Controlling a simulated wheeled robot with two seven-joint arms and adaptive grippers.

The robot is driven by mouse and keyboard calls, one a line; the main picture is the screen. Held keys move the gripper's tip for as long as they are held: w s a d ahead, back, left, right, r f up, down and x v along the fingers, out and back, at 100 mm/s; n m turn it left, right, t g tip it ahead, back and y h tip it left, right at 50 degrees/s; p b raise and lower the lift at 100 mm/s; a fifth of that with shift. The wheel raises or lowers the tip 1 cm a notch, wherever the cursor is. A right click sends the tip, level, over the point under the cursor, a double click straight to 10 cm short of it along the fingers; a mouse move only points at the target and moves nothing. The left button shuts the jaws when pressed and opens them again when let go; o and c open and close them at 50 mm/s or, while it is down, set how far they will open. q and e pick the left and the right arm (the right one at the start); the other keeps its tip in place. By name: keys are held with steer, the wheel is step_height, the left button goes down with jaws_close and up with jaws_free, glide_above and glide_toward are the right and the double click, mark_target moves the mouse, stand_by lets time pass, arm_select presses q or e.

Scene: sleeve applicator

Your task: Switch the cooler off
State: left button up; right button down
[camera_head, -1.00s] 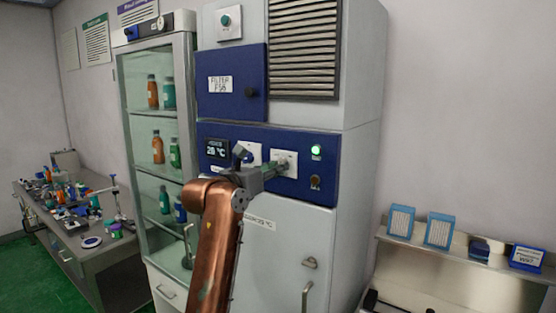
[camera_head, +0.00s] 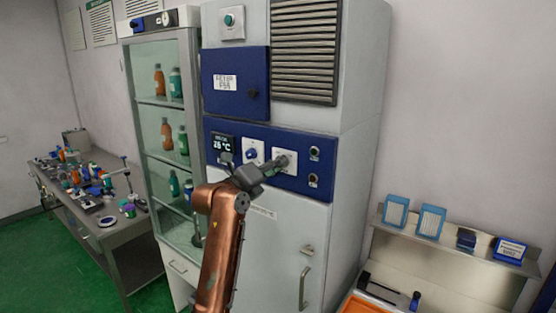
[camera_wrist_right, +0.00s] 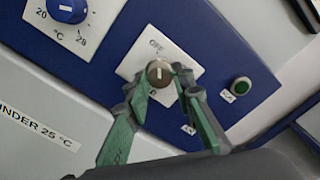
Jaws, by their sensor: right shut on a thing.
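The cooler is a tall grey cabinet (camera_head: 290,235) with a blue control panel (camera_head: 228,130). A white switch plate with an "OFF" label (camera_wrist_right: 157,45) carries a small brown rotary knob (camera_wrist_right: 158,73) with a white mark, which appears to point toward "OFF". My right gripper (camera_wrist_right: 160,84) is shut on this knob, one green finger on each side. In the head view the right gripper (camera_head: 281,163) reaches the panel and partly hides the switch. The round green lamp (camera_head: 314,153) right of the switch looks dark. My left gripper is not in view.
A blue temperature dial (camera_wrist_right: 67,8) sits left of the switch. The display (camera_head: 223,144) shows a °C reading. A glass-fronted cabinet (camera_head: 128,75) with bottles stands at left, beside a cluttered bench (camera_head: 108,240). A steel shelf (camera_head: 455,252) is at right.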

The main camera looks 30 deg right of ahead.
steer(key=shift+r+n+p, duration=0.1)
steer(key=shift+n+p, duration=0.3)
steer(key=c, duration=1.7)
jaws_free()
steer(key=shift+o, duration=0.2)
steer(key=v, duration=1.2)
